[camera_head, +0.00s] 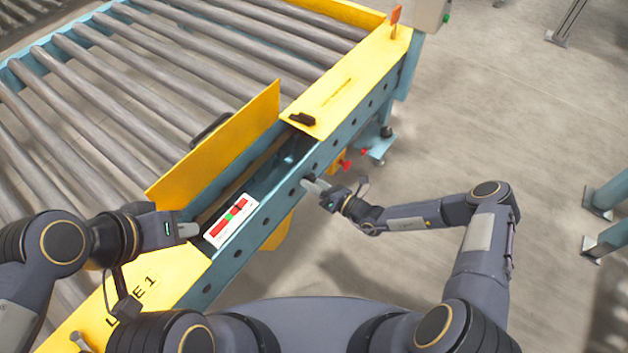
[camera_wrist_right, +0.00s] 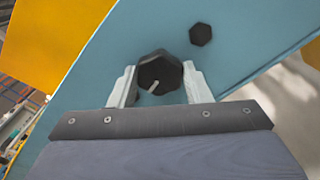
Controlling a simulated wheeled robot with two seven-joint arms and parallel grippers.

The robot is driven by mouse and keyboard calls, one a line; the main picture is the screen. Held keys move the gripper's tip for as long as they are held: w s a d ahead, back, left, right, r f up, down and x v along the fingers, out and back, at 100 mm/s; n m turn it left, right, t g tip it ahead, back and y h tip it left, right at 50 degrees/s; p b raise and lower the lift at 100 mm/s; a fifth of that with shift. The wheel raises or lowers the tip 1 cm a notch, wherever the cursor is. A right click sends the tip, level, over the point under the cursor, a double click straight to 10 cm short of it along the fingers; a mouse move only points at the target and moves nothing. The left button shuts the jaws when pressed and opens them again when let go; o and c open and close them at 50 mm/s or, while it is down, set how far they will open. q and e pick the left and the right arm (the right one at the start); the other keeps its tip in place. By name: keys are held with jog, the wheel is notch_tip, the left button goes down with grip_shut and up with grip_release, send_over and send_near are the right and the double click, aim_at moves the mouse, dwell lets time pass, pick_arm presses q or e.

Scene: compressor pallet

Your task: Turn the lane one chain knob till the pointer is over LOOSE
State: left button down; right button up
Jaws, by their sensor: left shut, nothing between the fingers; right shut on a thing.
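The chain knob (camera_wrist_right: 158,74) is a dark faceted knob with a light pointer line, on the blue side rail. In the right wrist view its line slants to the lower left. My right gripper (camera_head: 312,186) is shut on it, one finger on each side; it also shows in the right wrist view (camera_wrist_right: 157,88). The gauge plate (camera_head: 231,221), white with red and green bands, lies in the open channel of the rail; its lettering is too small to read. My left gripper (camera_head: 194,230) is shut and empty beside the plate's left end.
A yellow cover (camera_head: 222,146) with a black handle stands raised along the channel. Grey rollers (camera_head: 130,80) lie behind it. A red knob (camera_head: 346,164) sticks out farther along the rail. A dark hexagonal bolt head (camera_wrist_right: 201,34) sits near the held knob.

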jog(key=shift+n+p, duration=1.2)
jog(key=shift+n, duration=1.9)
jog(key=shift+f+n, duration=0.1)
jog(key=shift+n, duration=0.2)
jog(key=o, duration=1)
jog(key=p+v, duration=0.1)
jog(key=v, duration=0.7)
